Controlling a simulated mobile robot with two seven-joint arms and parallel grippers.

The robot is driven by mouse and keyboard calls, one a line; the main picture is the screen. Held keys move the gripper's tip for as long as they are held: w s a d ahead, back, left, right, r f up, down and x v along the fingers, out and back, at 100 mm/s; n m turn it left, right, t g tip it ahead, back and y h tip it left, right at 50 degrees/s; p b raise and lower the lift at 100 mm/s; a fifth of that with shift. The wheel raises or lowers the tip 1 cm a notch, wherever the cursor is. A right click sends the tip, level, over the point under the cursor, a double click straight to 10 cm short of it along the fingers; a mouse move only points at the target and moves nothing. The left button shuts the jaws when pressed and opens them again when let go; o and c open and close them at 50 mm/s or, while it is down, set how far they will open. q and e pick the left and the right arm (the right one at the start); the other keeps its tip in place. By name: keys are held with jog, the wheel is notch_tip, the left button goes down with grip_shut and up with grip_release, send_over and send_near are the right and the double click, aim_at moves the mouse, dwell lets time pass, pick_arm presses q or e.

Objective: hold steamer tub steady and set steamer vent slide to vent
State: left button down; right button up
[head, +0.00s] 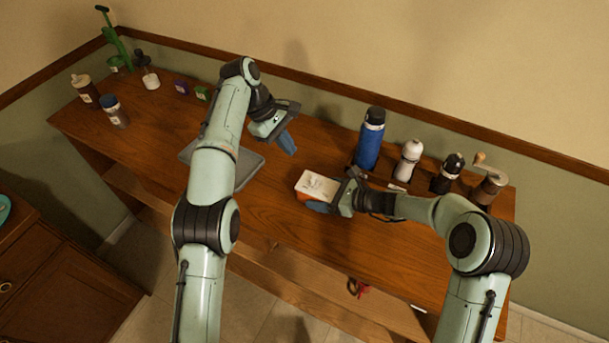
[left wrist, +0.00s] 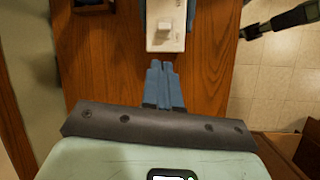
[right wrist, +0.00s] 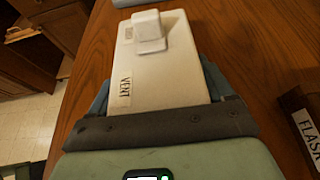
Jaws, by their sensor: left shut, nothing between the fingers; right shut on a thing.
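The steamer tub (head: 305,194) has a white lid (head: 318,184) and orange sides and stands on the wooden counter. My right gripper (head: 328,200) is shut on it, one blue finger on each side. In the right wrist view the vent slide (right wrist: 150,30), a raised white knob, sits at the lid's far end, away from the printed VENT label (right wrist: 125,92) near my right gripper. The slide also shows in the left wrist view (left wrist: 163,24). My left gripper (head: 290,148) is shut and empty, its blue fingertips pointing toward the tub with a gap between.
A blue bottle (head: 369,140), a white-topped bottle (head: 409,160), a dark-topped bottle (head: 446,174) and a grinder (head: 488,184) stand behind and right of the tub. A grey tray (head: 246,165) lies partly behind my left arm. The counter between tray and tub is clear.

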pick_arm(q)
jog(key=s+a+f+m+t+h, duration=0.1)
jog(key=a+m, duration=0.5)
jog(key=m, duration=1.1)
jog(key=shift+s+t+h, duration=0.4)
jog(key=shift+t+h, duration=0.2)
jog(key=shift+t, duration=0.1)
jog(key=shift+d, duration=0.1)
send_near(302, 182)
jog(key=w+d+f, duration=0.2)
jog(key=w+f, duration=0.1)
jog(key=f, duration=0.1)
jog(key=d, duration=0.1)
jog(key=s+d, duration=0.1)
jog(key=d, duration=0.1)
jog(key=shift+s+d, duration=0.15)
jog(key=shift+d, duration=0.15)
